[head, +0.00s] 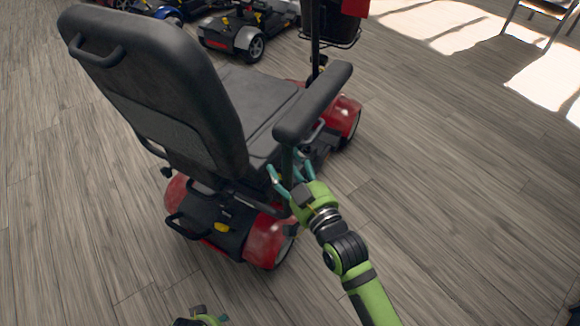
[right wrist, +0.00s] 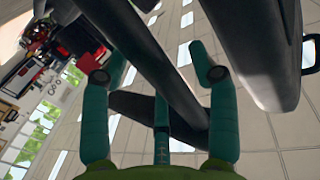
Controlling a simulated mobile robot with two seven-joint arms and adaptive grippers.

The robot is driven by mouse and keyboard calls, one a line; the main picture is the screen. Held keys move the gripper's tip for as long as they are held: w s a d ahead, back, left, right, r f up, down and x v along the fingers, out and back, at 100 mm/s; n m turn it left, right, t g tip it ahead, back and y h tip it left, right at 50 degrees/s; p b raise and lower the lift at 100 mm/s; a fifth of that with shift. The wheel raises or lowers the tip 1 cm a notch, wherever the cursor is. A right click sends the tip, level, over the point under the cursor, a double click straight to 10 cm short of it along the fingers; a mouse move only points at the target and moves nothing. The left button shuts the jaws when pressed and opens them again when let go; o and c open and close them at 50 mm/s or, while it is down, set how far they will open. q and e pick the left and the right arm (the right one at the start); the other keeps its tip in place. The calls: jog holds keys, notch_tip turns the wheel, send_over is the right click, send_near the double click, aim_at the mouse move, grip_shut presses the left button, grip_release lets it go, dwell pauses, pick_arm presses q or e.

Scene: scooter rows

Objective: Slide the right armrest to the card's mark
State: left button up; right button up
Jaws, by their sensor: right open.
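The right armrest (head: 313,102) is a long dark pad on a dark upright post (head: 287,163), on the right side of a red scooter's black seat (head: 255,105). My right gripper (head: 290,178) is open at the post, just below the pad's rear end. In the right wrist view, a dark bar (right wrist: 150,65) runs between the open teal fingers of my right gripper (right wrist: 165,75). I cannot tell whether any finger touches it. Part of my left gripper (head: 203,318) shows at the bottom edge; its fingers cannot be made out. No card or mark can be made out.
The tall seat back (head: 160,85) stands left of the armrest. The scooter's red rear body (head: 268,238) lies below my right gripper. Other scooters (head: 235,32) stand at the back, and a chair (head: 545,12) at the far right. The wooden floor at right is clear.

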grip_shut()
jog(key=a, duration=0.1)
jog(key=w+a, duration=0.2)
jog(key=shift+a+r, duration=0.15)
jog(key=shift+a, duration=0.25)
jog(key=shift+c, duration=1.7)
grip_release()
jog(key=o, duration=0.3)
jog(key=shift+w, duration=0.1)
pick_arm(q)
jog(key=shift+s+f, duration=0.15)
jog(key=shift+f, duration=0.25)
pick_arm(e)
jog(key=shift+o, duration=0.2)
pick_arm(q)
jog(key=shift+d+r, duration=0.1)
pick_arm(e)
jog(key=v, duration=1.2)
